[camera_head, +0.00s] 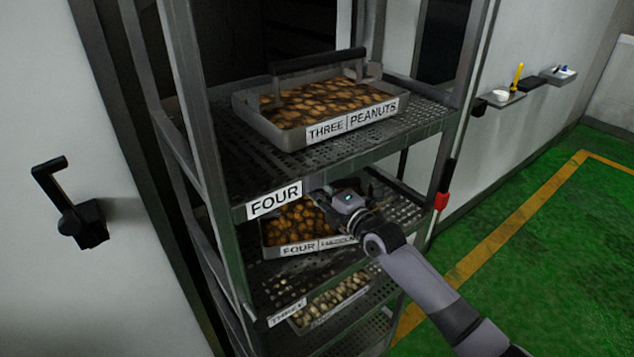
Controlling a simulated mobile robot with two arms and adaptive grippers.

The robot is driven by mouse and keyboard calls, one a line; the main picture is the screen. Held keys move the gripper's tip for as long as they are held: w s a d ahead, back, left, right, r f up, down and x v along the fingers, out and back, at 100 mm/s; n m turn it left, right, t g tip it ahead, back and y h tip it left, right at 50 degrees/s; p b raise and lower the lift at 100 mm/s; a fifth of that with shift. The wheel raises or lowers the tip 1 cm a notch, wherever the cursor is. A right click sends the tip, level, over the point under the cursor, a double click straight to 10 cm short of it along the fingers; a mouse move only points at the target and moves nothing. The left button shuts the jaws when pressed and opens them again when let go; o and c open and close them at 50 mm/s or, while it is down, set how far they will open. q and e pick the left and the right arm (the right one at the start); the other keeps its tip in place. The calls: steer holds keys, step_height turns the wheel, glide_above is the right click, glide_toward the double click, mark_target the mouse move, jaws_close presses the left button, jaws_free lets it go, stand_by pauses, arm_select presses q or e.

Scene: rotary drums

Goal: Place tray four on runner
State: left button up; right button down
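Tray four (285,250), labelled "FOUR" with a second word partly hidden, holds brown nuts and sits on the middle shelf of the rack, slightly angled. My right arm comes in from the right, and its gripper (328,198) is over the right part of this tray, under the upper shelf. The fingers are small and dark here, so I cannot tell whether they are closed on the tray's handle. My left gripper is not in view. No separate runner can be made out; the rack's upper shelf edge carries a "FOUR" sign (274,200).
A tray labelled "THREE PEANUTS" (350,128) sits on the upper shelf. Another tray of pale nuts (335,300) is on the lower shelf, by a "THREE" sign (287,312). Rack posts (207,150) flank the shelves. Green floor (540,260) is clear at right.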

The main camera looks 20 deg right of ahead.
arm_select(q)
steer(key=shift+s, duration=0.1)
arm_select(e)
steer(key=shift+r, duration=0.3)
steer(key=shift+f, duration=0.1)
steer(key=c, duration=1.8)
jaws_free()
steer(key=shift+f, duration=0.25)
steer(key=shift+c, duration=0.2)
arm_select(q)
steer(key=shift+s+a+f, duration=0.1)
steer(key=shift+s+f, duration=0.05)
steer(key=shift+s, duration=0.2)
arm_select(e)
steer(key=o, duration=0.4)
steer(key=shift+s, duration=0.1)
steer(key=shift+r, duration=0.2)
arm_select(q)
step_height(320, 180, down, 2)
steer(key=b, duration=0.2)
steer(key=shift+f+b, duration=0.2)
steer(key=shift+b, duration=0.1)
arm_select(e)
steer(key=v, duration=1.2)
